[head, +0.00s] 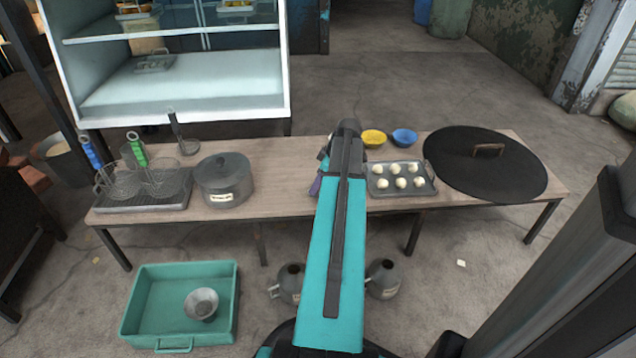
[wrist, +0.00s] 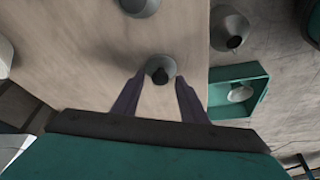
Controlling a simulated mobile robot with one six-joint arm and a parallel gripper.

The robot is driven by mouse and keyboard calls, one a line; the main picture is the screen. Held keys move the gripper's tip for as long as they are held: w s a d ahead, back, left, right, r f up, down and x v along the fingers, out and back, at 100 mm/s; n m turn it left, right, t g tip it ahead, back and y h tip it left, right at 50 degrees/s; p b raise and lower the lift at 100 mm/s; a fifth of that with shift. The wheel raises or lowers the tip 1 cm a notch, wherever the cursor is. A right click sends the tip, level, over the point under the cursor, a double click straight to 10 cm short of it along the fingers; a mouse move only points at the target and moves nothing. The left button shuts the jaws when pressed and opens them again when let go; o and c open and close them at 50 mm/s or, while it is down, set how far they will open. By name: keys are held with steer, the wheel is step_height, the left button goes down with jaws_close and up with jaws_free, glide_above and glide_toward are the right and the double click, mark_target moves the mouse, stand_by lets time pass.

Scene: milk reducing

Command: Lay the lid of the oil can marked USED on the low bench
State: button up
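A grey lidded can (head: 222,182) with a pale label stands upright on the left half of the low wooden bench (head: 275,200). Its lid (head: 225,170) is on top. The label is too small to read. My gripper (wrist: 160,80) is open, with purple fingers apart. In the head view my teal arm hides most of it over the middle of the bench. In the wrist view a small round grey thing (wrist: 161,69) with a dark top shows between the fingertips, over a tan surface. I cannot tell whether this is the lidded can.
A rack with wire baskets (head: 125,182) stands left of the can. A tray (head: 376,191) of white balls, two bowls and a large black round lid (head: 455,165) occupy the right half. On the floor are two grey jugs (head: 384,281) and a teal bin (head: 225,325).

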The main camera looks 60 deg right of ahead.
steer(key=p+v, duration=0.4)
steer(key=v, duration=0.8)
steer(key=shift+p, duration=0.35)
steer(key=shift+s+f, duration=0.1)
